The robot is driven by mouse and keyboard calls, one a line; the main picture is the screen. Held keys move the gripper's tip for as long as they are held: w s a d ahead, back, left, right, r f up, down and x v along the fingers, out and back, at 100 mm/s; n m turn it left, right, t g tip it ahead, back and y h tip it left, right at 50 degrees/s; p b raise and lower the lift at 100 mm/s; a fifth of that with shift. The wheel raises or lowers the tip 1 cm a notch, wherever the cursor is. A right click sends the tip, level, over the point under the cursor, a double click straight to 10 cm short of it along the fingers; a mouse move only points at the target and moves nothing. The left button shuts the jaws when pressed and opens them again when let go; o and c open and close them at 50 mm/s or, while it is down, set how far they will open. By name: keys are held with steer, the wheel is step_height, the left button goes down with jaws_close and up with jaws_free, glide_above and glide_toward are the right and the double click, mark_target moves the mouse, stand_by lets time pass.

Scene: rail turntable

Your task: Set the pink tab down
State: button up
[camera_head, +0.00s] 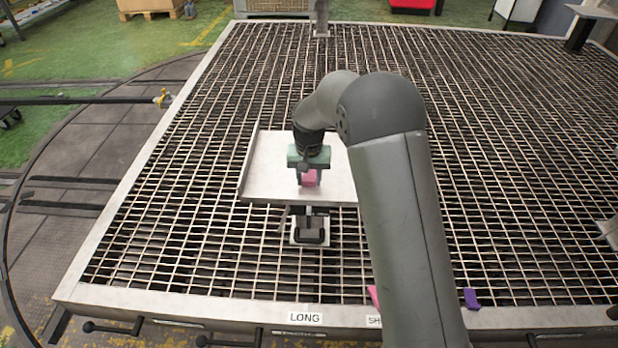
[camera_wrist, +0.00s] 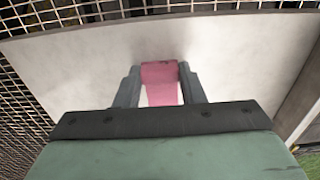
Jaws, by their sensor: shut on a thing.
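The pink tab (camera_head: 309,179) is between the fingers of my gripper (camera_head: 308,176), which is shut on it. In the wrist view the pink tab (camera_wrist: 160,72) shows between the two dark fingers of my gripper (camera_wrist: 160,85), with a paler part nearer the camera. Below and around it is a flat grey metal plate (camera_head: 264,172), which also fills much of the wrist view (camera_wrist: 75,70). I cannot tell whether the tab touches the plate or is held just above it.
The plate lies on a wide metal grating (camera_head: 220,230) with a raised frame. A small clamp-like fixture (camera_head: 310,230) stands at the plate's front edge. Another pink piece (camera_head: 373,296) and a purple piece (camera_head: 470,298) are at the front rail, near a "LONG" label (camera_head: 305,318).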

mark_target(309, 180)
steer(key=shift+f, duration=0.1)
steer(key=shift+f, duration=0.15)
steer(key=o, duration=1)
steer(key=r, duration=1.2)
steer(key=shift+s+d+r+p, duration=0.1)
steer(key=shift+s+r+p, duration=0.1)
steer(key=shift+p, duration=0.1)
steer(key=s+d+r, duration=0.4)
steer(key=s+d, duration=1)
steer(key=s, duration=0.3)
steer(key=s+d+f, duration=0.1)
steer(key=s, duration=0.4)
steer(key=s+d+f, duration=0.1)
steer(key=s+d, duration=0.1)
steer(key=s, duration=0.3)
steer(key=s+d+f, duration=0.1)
steer(key=s, duration=0.5)
steer(key=shift+d+f, duration=0.35)
